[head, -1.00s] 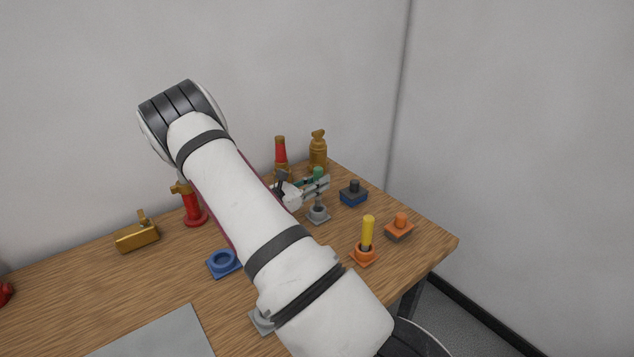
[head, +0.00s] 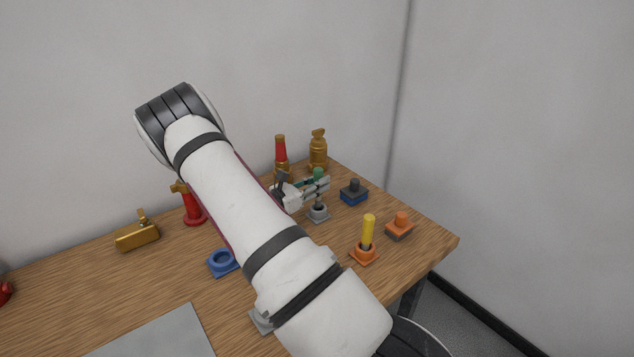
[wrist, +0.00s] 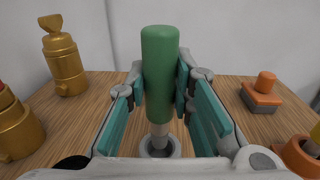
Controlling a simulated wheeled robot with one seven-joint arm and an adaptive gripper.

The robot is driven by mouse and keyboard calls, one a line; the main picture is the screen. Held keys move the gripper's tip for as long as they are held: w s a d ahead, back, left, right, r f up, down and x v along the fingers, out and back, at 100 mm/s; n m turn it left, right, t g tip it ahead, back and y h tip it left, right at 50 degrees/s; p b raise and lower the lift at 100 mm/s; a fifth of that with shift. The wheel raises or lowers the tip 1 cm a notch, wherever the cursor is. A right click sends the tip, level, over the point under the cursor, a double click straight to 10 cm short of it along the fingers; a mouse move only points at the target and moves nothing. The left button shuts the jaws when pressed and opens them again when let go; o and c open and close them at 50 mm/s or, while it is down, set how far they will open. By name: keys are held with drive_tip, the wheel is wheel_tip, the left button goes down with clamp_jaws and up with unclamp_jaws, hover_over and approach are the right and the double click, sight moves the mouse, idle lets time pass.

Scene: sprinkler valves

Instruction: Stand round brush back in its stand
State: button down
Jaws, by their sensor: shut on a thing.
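The round brush, with a green handle (wrist: 160,70) and a paler shaft below it, is upright between my fingers. My gripper (head: 318,187) is shut on the green handle, with one finger on each side. The grey stand (head: 318,214) is directly below on the table. In the wrist view the shaft's lower end lies over the opening of the grey stand (wrist: 172,151). I cannot tell how deep it sits in it. In the head view my gripper partly hides the brush; its green top (head: 318,173) shows above the fingers.
A yellow-handled tool (head: 368,228) stands in an orange holder right of the grey stand. A blue block (head: 354,195) and an orange block (head: 400,222) are nearby. Brass and red fittings (head: 281,155) stand behind.

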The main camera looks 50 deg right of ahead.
drive_tip(key=shift+f+b, duration=0.65)
drive_tip(key=shift+f, duration=1.05)
drive_tip(key=c, duration=1.3)
unclamp_jaws()
drive_tip(key=shift+a, duration=0.15)
drive_tip(key=shift+w+a, duration=0.25)
drive_tip(key=shift+a, duration=1)
drive_tip(key=shift+w+a, duration=0.25)
drive_tip(key=shift+a, duration=1.05)
drive_tip(key=shift+w+a, duration=0.25)
drive_tip(key=shift+a, duration=1)
drive_tip(key=shift+r, duration=0.1)
drive_tip(key=s+a+r+m+g+y, duration=0.1)
drive_tip(key=s+a+r+m+y, duration=0.9)
drive_tip(key=r, duration=0.3)
drive_tip(key=s+a+r+m+t+y, duration=0.2)
drive_tip(key=s+a+r+t, duration=0.1)
drive_tip(key=a, duration=0.4)
drive_tip(key=s+a+r+m+t+y, duration=0.2)
drive_tip(key=s+a+r+t+y, duration=0.1)
drive_tip(key=a, duration=0.5)
drive_tip(key=s+a+r+m+t+y, duration=0.2)
drive_tip(key=s+a+r, duration=0.2)
drive_tip(key=s+a, duration=0.2)
drive_tip(key=shift+a+r+t+y, duration=0.25)
drive_tip(key=shift+a+t+y, duration=0.15)
drive_tip(key=shift+a, duration=0.55)
